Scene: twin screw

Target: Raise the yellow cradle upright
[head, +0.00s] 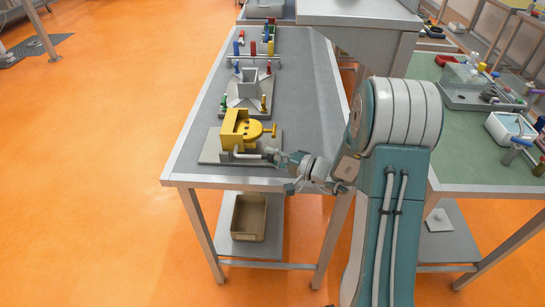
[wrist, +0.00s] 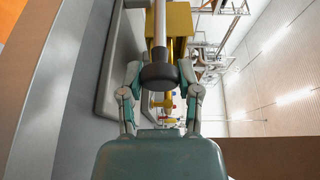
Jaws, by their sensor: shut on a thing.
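The yellow cradle (head: 236,122) sits on a flat grey base plate (head: 212,153) at the near end of the grey table. It has a tall block at its left and a lower rounded part with a small T-shaped handle at its right. I cannot tell its exact tilt. A grey bar with a dark knob (wrist: 158,76) runs from the cradle's near side. My gripper (head: 275,157) is at this bar's right end. In the wrist view its two fingers stand on either side of the knob and are shut on it. The yellow block (wrist: 180,20) shows behind the bar.
Behind the cradle, a grey fixture (head: 247,86) with coloured pegs and a rail (head: 255,57) with coloured handles stand on the table. A tan bin (head: 249,217) is on the lower shelf. A green-topped table (head: 465,150) with other items is at the right. The table's left strip is clear.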

